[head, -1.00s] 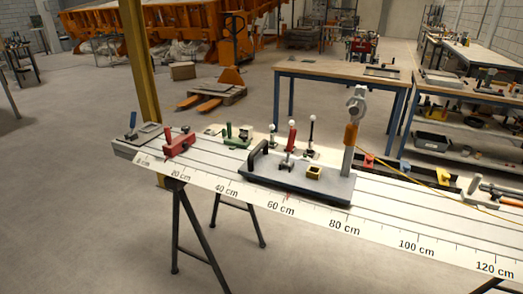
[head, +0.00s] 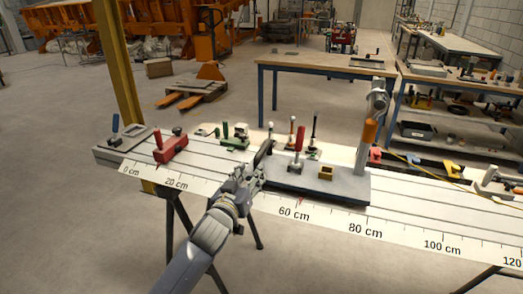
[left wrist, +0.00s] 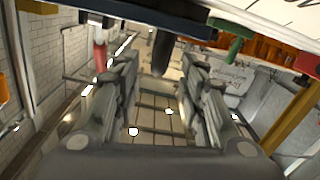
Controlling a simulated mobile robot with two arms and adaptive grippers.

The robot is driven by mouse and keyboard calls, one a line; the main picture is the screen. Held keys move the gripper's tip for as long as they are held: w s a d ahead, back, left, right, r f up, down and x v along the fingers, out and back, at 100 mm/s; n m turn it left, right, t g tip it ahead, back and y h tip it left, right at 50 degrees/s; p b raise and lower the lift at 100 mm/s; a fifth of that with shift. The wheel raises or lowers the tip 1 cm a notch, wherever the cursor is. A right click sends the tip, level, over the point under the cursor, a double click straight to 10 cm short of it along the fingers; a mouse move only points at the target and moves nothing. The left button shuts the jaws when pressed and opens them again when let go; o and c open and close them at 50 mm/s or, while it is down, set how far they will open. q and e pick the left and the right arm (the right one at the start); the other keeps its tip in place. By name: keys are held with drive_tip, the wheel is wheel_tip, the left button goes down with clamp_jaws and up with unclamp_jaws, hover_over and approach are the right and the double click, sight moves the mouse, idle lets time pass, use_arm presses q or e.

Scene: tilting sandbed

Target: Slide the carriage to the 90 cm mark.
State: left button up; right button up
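The carriage (head: 342,188) is a dark grey plate on the slotted rail. It carries a red lever, a small brass block and a tall post with an orange grip. A small red mark (head: 303,200) shows at its front edge near the 60 cm label. Its black handle (head: 265,150) stands at its left end. My left gripper (head: 252,176) is at that handle, partly covering the carriage's left end. In the left wrist view, the fingers (left wrist: 162,95) are apart, with the dark handle (left wrist: 162,55) in line with the gap; contact is not visible. My right gripper is out of view.
The white scale strip (head: 400,238) runs along the rail's front. A red clamp block (head: 171,147) and a blue-handled piece (head: 130,132) sit at the rail's left end. Green-handled clamps (head: 236,137) stand behind the rail. The rail right of the carriage looks clear along its front.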

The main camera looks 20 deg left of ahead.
sight(263, 150)
use_arm(q)
drive_tip(key=shift+w+r, duration=0.35)
drive_tip(key=shift+r, duration=0.25)
drive_tip(key=shift+w+r, duration=0.15)
drive_tip(key=shift+w, duration=0.1)
drive_tip(key=w, duration=1)
drive_tip(key=shift+w+d, duration=0.1)
drive_tip(key=shift+c, duration=0.3)
clamp_jaws()
